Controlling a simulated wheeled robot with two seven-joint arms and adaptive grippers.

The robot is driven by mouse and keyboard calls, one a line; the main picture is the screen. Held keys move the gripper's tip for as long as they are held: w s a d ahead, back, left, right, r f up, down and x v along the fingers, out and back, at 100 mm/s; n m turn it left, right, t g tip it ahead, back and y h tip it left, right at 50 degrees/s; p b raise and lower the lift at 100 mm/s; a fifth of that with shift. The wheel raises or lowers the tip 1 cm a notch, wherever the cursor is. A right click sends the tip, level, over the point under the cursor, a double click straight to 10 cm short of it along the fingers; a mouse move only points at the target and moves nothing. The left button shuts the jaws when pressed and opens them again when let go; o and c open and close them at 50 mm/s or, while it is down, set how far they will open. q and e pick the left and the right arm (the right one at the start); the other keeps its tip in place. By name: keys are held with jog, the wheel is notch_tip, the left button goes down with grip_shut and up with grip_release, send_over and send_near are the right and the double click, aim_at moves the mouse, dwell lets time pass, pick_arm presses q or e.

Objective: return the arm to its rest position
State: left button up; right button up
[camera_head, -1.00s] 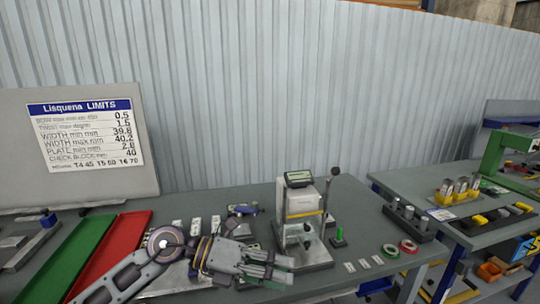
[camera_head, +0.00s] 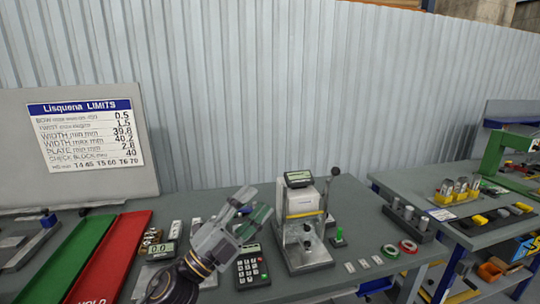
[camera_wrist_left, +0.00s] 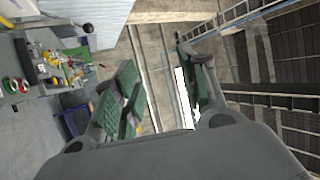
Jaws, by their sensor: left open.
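My left gripper (camera_head: 250,212) is raised over the front of the table (camera_head: 345,275) in the head view, pointing up and to the right. Its green-padded fingers are apart with nothing between them. In the left wrist view the open gripper (camera_wrist_left: 165,95) faces out over the room, with the bench at the far left side. My right gripper is in neither view.
A press-like gauge (camera_head: 302,230) with a lever stands right of my gripper. Green (camera_head: 70,255) and red (camera_head: 112,255) trays are at left. Tape rings (camera_head: 409,247) lie at right.

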pick_arm(q)
jog(key=w+a+f+n+t+y, duration=0.4)
jog(key=a+n+t+y, duration=0.15)
jog(key=n+y, duration=0.4)
jog(key=s+a+f+n+g+y, duration=0.1)
jog(key=a+f+n+g+y, duration=0.4)
jog(key=f, duration=0.5)
jog(key=s+a+f+n+g+y, duration=0.2)
jog(key=a+f+n+y, duration=0.2)
jog(key=a+f+n, duration=0.45)
jog(key=s+f+g, duration=1.1)
jog(key=s+f, duration=0.8)
jog(key=s, duration=0.1)
notch_tip(320, 180, down, 32)
jog(key=s+g, duration=0.1)
jog(key=s, duration=0.1)
jog(key=s+a+f, duration=0.2)
jog(key=s+f, duration=0.8)
jog(key=s, duration=0.1)
jog(key=s+a+f+g, duration=0.1)
jog(key=s+f, duration=0.9)
jog(key=s, duration=0.1)
jog(key=shift+s+a+f+m, duration=0.15)
jog(key=shift+a+f+m, duration=0.05)
jog(key=shift+a+m, duration=0.2)
